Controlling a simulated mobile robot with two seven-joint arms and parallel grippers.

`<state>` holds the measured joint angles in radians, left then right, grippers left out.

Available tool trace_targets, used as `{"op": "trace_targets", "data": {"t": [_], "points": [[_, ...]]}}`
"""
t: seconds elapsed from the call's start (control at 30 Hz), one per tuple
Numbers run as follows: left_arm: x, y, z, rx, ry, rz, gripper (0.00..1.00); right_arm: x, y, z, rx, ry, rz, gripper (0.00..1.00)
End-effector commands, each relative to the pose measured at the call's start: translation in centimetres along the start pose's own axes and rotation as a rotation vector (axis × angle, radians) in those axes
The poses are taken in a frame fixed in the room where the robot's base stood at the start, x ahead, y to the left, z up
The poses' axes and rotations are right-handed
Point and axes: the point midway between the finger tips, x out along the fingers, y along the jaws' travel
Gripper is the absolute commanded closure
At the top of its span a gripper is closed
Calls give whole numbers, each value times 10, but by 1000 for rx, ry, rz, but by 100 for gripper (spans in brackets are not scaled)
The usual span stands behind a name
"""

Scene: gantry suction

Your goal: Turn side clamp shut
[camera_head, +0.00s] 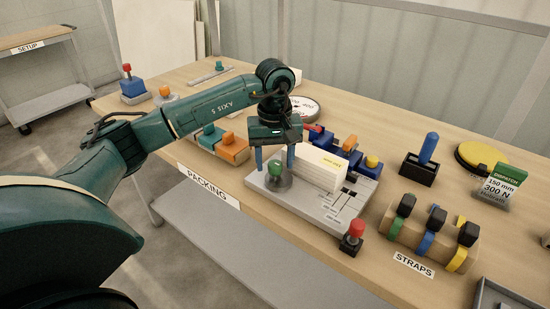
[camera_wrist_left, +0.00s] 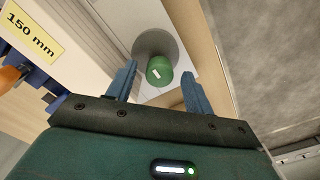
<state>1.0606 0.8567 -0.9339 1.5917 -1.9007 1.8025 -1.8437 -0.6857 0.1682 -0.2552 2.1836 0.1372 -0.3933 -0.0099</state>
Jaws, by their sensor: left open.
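A green knob (camera_head: 275,168) stands on a round grey base at the near left of a light grey fixture plate (camera_head: 290,208). I take it to be the side clamp's handle. My left gripper (camera_head: 275,163) is open above it, with its blue fingers pointing down on either side. The left wrist view shows the green knob (camera_wrist_left: 159,71), with a white mark on top, between the open fingers (camera_wrist_left: 158,69). I cannot tell whether they touch it. A pale block (camera_head: 318,168) lies on the plate just right of the knob. My right gripper is not in view.
Blue parts with an orange and a yellow knob (camera_head: 371,162) stand behind the block. A red button (camera_head: 354,232) is at the plate's front corner. A strap rack (camera_head: 430,236) and a blue-handled tool (camera_head: 428,148) stand to the right. The wooden table's front edge is close.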

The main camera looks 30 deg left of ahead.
Motion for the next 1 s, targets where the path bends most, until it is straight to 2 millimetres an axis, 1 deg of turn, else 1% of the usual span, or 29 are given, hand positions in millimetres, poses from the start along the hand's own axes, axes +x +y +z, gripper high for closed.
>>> {"op": "trace_targets", "data": {"t": [0.23, 0.77, 1.0], "points": [[1, 0, 0, 0, 0, 0, 49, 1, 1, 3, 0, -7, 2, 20], [0, 0, 0, 0, 0, 0, 92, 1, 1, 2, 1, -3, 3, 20], [0, 0, 0, -18, 0, 0, 93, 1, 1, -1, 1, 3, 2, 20]]}}
